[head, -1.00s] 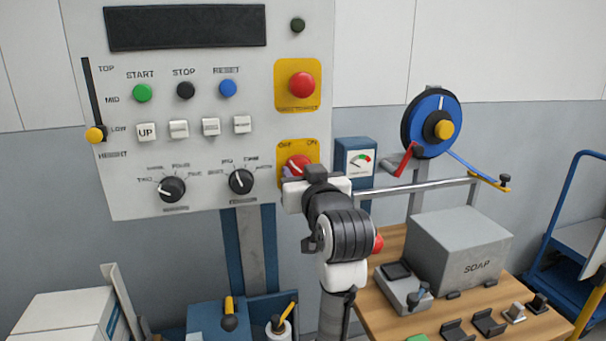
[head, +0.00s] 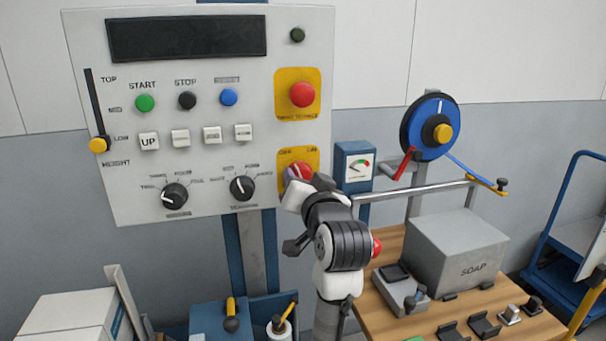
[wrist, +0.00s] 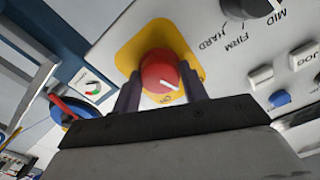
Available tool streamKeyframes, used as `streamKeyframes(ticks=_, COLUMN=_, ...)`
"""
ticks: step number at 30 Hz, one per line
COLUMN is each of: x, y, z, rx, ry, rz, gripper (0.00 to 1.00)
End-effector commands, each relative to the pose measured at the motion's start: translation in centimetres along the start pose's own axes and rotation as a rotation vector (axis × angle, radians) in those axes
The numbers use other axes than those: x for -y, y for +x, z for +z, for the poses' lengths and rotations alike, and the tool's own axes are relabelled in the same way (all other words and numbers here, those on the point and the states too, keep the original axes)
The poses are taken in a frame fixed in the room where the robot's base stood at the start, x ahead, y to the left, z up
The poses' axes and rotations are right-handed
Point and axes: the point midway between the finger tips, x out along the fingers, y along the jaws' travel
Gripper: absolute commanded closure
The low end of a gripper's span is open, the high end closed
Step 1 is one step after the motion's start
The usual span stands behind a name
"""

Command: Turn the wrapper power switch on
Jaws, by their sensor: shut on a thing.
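The power switch is a red round knob (head: 299,169) on a yellow plate (head: 314,157) marked OFF at left and ON at right, low on the panel's right side. My gripper (head: 290,180) is at the knob and hides its lower part. In the wrist view the two dark fingers of my gripper (wrist: 159,84) are on both sides of the red knob (wrist: 157,70), shut on it. The knob's white pointer line is toward the lower right in that view. My gripper hides part of the label there.
The red stop button (head: 302,95) sits above the switch. The tension dial (head: 242,188) is close on the left. A gauge box (head: 355,165) and a metal bar (head: 415,190) are on the right. A grey SOAP box (head: 455,250) stands on the wooden table.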

Motion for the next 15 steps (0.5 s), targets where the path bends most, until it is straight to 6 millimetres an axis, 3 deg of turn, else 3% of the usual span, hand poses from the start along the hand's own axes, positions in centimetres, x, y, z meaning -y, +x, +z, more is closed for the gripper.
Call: streamKeyframes(ticks=15, x=0.16, y=0.01, z=-0.35, rx=-0.002, ry=0.493, rz=-0.001, gripper=0.8)
